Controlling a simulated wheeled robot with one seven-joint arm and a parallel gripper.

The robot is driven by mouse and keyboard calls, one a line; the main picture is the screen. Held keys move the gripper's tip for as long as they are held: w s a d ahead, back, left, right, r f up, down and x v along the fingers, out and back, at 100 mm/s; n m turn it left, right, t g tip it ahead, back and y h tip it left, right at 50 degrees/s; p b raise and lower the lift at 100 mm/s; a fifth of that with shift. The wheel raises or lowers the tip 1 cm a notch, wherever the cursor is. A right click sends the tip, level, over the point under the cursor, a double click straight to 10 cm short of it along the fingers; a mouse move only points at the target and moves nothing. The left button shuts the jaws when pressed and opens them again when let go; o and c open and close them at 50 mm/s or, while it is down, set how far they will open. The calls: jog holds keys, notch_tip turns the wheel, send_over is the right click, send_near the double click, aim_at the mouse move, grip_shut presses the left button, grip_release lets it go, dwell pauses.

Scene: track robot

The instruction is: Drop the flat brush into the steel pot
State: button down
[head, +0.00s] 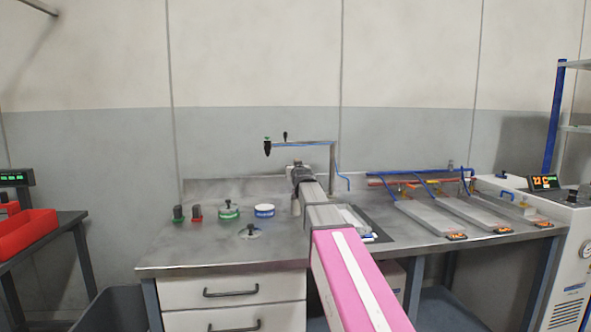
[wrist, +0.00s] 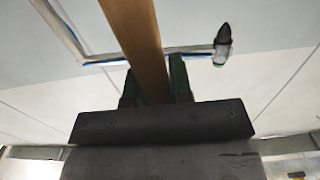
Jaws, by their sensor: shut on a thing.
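In the wrist view, my gripper (wrist: 154,82) is shut on a flat brown wooden strip, which I take to be the flat brush (wrist: 135,30). The strip runs up out of the top of that view, so its far end and any bristles are hidden. In the head view my arm reaches forward over the bench, and the brush cannot be made out there. A steel pot cannot be clearly told in either view; my arm covers part of the bench middle. A round steel piece with a dark knob (head: 249,232) lies left of my arm.
On the steel bench (head: 190,257) stand a green-and-white tin (head: 229,213), a blue-and-white tin (head: 264,211) and small dark-topped pieces. A pipe arm with a dark nozzle (head: 268,147) rises behind. Flat panels with hoses (head: 470,212) fill the right. The bench's front left is clear.

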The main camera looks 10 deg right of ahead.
jog(key=c, duration=0.9)
grip_release()
jog(key=shift+c, duration=0.2)
jog(key=s, duration=1)
jog(key=shift+s, duration=0.1)
